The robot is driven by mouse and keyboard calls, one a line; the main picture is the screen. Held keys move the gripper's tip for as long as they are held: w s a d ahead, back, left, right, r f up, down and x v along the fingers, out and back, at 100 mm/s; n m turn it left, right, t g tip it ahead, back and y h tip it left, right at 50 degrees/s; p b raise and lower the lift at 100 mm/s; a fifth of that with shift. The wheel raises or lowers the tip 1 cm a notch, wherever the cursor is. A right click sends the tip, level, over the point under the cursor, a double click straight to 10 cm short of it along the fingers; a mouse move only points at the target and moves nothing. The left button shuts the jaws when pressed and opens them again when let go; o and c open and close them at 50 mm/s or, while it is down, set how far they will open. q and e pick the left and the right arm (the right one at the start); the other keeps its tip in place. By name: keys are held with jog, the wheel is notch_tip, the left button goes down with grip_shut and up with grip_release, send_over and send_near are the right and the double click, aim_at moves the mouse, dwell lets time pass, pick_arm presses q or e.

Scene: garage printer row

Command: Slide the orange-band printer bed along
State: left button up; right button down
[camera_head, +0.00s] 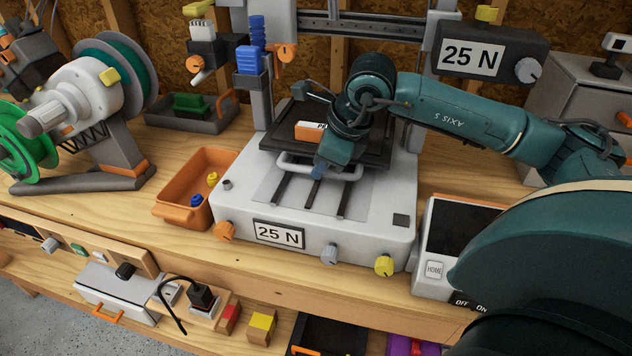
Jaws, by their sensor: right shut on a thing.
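The printer bed (278,140) is a dark flat plate on the white printer base (235,200). An orange-and-white block (308,131) lies on it, its label partly covered by my arm. A pale bar handle (295,167) runs along the bed's front edge. My right arm reaches in from the right, over the bed. My right gripper (319,171) points down at the handle and is shut on it; the wrist hides part of the grip. Dark rails (312,194) show in front of the bed. My left gripper is not in view.
The base carries a "25 N" label (279,235) and several knobs. An orange bin (183,212) stands left of it. A panel (434,255) with a dark screen stands right. Printer uprights rise behind. Spools (25,150) stand far left.

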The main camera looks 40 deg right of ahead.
jog(key=shift+w+d, duration=1.1)
jog(key=shift+d, duration=0.15)
jog(key=c, duration=1.4)
grip_release()
jog(key=shift+c, duration=0.2)
jog(key=v, duration=1.3)
jog(key=shift+r, duration=0.15)
jog(key=shift+s, duration=0.1)
